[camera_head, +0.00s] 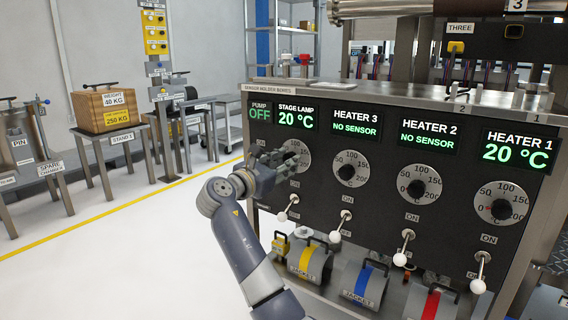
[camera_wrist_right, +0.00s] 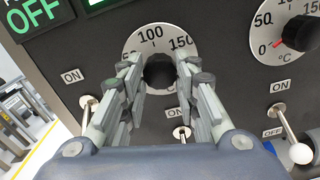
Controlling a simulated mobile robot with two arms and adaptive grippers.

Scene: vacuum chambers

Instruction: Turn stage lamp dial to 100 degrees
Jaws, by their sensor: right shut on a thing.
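The stage lamp dial (camera_head: 300,149) is a round pale plate on the dark panel, under the STAGE LAMP display (camera_head: 298,118), which reads 20 °C. My right gripper (camera_head: 284,160) is at this dial and covers part of it. In the wrist view the dial plate (camera_wrist_right: 152,38) shows its 50, 100 and 150 marks. There my right gripper (camera_wrist_right: 160,78) has its fingers on both sides of the black knob (camera_wrist_right: 159,70) and is shut on it. The knob's pointer is hidden. My left gripper is not in view.
Heater 3 (camera_head: 350,169), Heater 2 (camera_head: 420,184) and Heater 1 (camera_head: 502,203) dials line up to the right. White-tipped switch levers (camera_head: 346,214) stick out below the dials. Coloured jackets (camera_head: 310,260) lie on a low shelf.

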